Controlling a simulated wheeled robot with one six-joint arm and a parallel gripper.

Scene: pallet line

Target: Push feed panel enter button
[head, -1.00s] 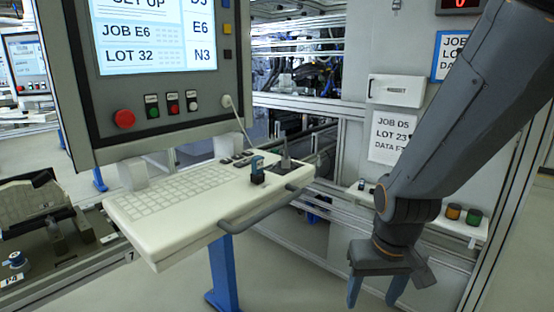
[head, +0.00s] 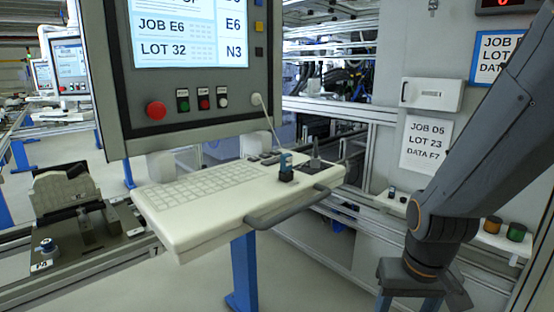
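A grey control panel (head: 240,100) stands at upper left, with a lit screen (head: 190,38) reading JOB E6, LOT 32, E6, N3. Below the screen are a large red button (head: 156,110) and small green (head: 183,106), red (head: 204,103) and white (head: 223,101) buttons. I cannot tell which control is enter, or whether this is the feed panel. My gripper (head: 408,304) points down at bottom right, away from the panel. Its fingers look apart and empty; their tips are cut off by the frame edge.
A white keyboard shelf (head: 190,238) with a grey handle bar (head: 290,208) juts out below the panel, carrying a blue-topped item (head: 286,168). A grey cabinet (head: 390,150) with posted job sheets stands right. Open floor (head: 310,285) lies between shelf and gripper.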

